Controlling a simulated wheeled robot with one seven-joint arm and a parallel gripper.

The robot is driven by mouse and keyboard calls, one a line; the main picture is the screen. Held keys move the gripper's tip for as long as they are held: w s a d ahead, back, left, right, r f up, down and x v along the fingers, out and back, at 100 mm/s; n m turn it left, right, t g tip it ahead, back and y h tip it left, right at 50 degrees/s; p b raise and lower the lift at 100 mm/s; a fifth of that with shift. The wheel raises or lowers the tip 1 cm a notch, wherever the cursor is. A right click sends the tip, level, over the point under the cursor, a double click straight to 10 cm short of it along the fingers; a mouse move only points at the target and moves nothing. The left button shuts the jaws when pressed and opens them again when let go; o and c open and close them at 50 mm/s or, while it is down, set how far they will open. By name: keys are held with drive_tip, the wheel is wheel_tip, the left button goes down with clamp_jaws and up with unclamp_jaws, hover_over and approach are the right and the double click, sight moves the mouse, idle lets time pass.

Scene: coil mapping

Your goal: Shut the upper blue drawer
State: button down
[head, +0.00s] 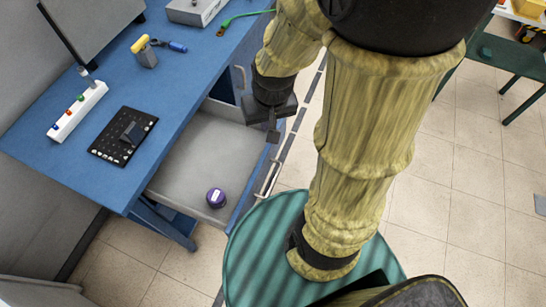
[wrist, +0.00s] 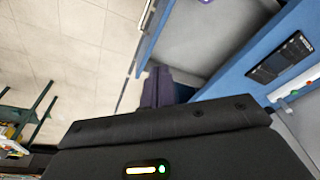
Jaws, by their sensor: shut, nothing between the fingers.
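The upper blue drawer (head: 195,150) stands pulled out from under the blue desk, its grey inside showing. Its blue front with a metal handle (head: 268,180) faces right in the head view. The drawer also shows at the top of the wrist view (wrist: 215,40). My gripper (head: 273,134) is shut and empty, pointing down close to the drawer front near its far end. The dark fingers show in the wrist view (wrist: 157,87) beside the drawer's edge. I cannot tell whether they touch it. A small purple round container (head: 216,197) lies inside the drawer.
The blue desk (head: 185,75) holds a black keypad (head: 123,137), a white power strip (head: 77,112), a yellow-and-grey tool (head: 144,50) and a grey box (head: 196,10). A green table (head: 510,55) stands at far right.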

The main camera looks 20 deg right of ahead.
drive_tip(key=w+d+f+m+t+y+b, duration=0.2)
drive_tip(key=d+f+m+b, duration=0.4)
drive_tip(key=d+f+m, duration=0.4)
drive_tip(key=w+d+f+m+t+y+b, duration=0.2)
drive_tip(key=w+d+f+m+y+b, duration=0.2)
drive_tip(key=d+f+m, duration=0.7)
wheel_tip(320, 180, down, 8)
drive_tip(key=m+b, duration=0.2)
drive_tip(key=m, duration=0.2)
drive_tip(key=shift+m, duration=0.3)
drive_tip(key=w+a+r+x, duration=0.1)
drive_tip(key=r+x, duration=0.1)
drive_tip(key=x, duration=1)
drive_tip(key=shift+w+a+f+p, duration=0.15)
drive_tip(key=shift+w+a+p, duration=0.3)
drive_tip(key=shift+w, duration=0.1)
